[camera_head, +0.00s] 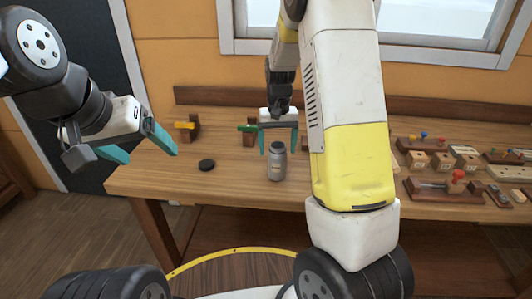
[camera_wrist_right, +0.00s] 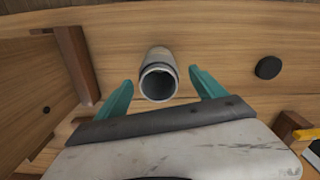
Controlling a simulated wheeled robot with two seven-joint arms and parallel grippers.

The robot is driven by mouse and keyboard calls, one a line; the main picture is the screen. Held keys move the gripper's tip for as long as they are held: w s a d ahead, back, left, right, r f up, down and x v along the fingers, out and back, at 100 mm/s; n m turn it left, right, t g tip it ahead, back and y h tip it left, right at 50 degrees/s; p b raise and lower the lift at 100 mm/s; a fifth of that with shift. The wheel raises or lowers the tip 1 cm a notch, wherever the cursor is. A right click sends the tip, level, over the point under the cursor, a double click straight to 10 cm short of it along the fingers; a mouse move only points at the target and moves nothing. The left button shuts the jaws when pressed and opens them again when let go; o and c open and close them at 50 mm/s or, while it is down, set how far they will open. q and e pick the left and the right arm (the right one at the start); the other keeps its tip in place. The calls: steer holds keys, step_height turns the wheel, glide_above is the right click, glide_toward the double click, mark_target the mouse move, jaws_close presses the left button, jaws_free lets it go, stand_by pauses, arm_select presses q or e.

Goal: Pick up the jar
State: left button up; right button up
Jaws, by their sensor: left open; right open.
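The jar (camera_head: 277,164) is a small grey cylinder with a label, upright on the wooden workbench (camera_head: 235,190). In the right wrist view the jar (camera_wrist_right: 159,56) shows its open mouth and hollow inside. My right gripper (camera_head: 278,150) is open above the bench at the jar. Its teal fingers stand on either side of the jar's upper part, with a gap on each side in the wrist view. My left gripper (camera_head: 143,148) is open and empty, off the bench's left end, far from the jar.
A black round disc (camera_head: 206,165) lies left of the jar. Wooden blocks with a yellow peg (camera_head: 185,125) and a green peg (camera_head: 247,128) stand behind. Several wooden fixtures (camera_head: 440,160) fill the bench's right side. The bench front around the jar is clear.

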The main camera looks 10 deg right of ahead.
mark_target(277, 161)
steer(key=f, duration=0.6)
steer(key=shift+s, duration=0.25)
steer(key=shift+r, duration=0.1)
steer(key=c, duration=1.6)
steer(key=shift+o, duration=0.2)
